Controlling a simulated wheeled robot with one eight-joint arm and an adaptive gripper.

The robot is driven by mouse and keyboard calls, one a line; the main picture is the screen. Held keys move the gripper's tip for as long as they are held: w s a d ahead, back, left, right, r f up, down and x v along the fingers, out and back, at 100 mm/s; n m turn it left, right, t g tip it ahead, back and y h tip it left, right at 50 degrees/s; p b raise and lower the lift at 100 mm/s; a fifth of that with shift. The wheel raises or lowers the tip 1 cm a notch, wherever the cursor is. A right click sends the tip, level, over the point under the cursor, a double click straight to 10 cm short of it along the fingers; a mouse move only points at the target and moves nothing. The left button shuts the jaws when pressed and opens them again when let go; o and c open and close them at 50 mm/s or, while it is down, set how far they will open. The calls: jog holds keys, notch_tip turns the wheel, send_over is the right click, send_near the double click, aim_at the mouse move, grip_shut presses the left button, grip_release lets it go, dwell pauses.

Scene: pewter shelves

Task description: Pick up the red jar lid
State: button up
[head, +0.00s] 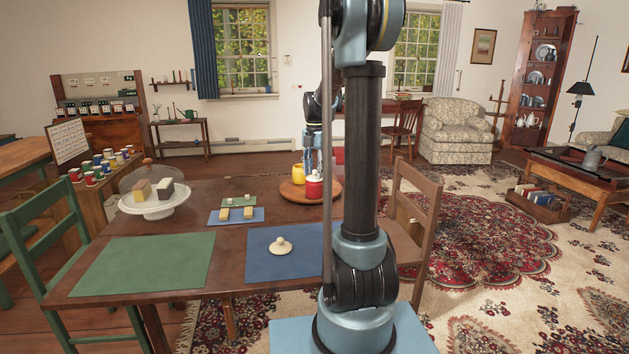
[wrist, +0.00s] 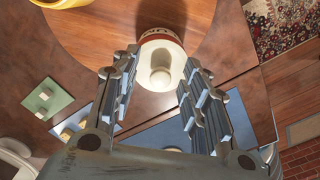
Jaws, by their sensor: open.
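The red jar (head: 314,188) stands on a round wooden board (head: 291,194) at the far right of the table. Its cream lid (wrist: 160,78), with a round knob, is on top, and a red rim shows around it in the wrist view. My gripper (head: 310,168) is above the jar, pointing down. In the wrist view my gripper (wrist: 160,62) is open, with a finger on either side of the lid and a gap to each. Nothing is held. My arm column hides part of the table's right side in the head view.
A yellow jar (head: 297,172) stands close to the left of the red one. Another cream lid (head: 280,246) lies on a blue mat (head: 262,264). A cake stand (head: 154,206), small blocks and a green mat (head: 145,262) occupy the left. A chair (head: 415,215) stands at right.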

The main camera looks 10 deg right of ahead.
jog(key=shift+c, duration=0.3)
grip_shut()
